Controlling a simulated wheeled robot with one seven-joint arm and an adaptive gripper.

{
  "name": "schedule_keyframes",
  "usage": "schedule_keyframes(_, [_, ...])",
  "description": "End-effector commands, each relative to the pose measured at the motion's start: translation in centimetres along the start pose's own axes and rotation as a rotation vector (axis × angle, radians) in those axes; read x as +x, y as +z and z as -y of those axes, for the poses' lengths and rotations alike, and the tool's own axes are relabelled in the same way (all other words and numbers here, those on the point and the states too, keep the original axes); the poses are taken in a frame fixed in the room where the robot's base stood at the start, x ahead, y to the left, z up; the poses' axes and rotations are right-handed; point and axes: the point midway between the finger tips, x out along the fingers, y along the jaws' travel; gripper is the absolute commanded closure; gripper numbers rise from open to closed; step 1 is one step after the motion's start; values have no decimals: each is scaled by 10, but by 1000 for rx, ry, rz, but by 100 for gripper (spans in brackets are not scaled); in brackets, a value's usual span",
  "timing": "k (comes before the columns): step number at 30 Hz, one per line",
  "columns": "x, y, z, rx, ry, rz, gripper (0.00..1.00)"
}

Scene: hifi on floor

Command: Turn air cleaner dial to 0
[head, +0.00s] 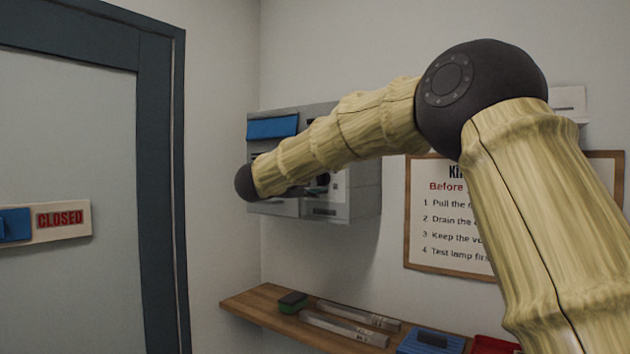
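A grey box-shaped unit (362,190), which may be the air cleaner, is mounted on the wall near the corner. It has a blue panel (272,127) at its upper left. My forearm crosses in front of it and hides much of its face. I cannot make out a dial or its setting. Small dark parts (318,186) show just below my forearm, against the unit. They may be my gripper or part of the unit; I cannot tell which. I cannot see clear fingertips, or whether they touch anything.
A wooden shelf (262,306) below holds a green-and-black block (292,302), clear bars (345,326), a blue item (430,342) and a red item (495,345). A framed notice (440,262) hangs right. A door with a CLOSED slider sign (60,219) stands left.

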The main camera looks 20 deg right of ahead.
Motion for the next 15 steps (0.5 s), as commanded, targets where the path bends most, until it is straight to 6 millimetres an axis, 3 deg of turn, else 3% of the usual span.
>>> schedule_keyframes(10, [0,0,1,1,-1,-1,43])
schedule_keyframes(15, [-12,0,1,1,-2,0,43])
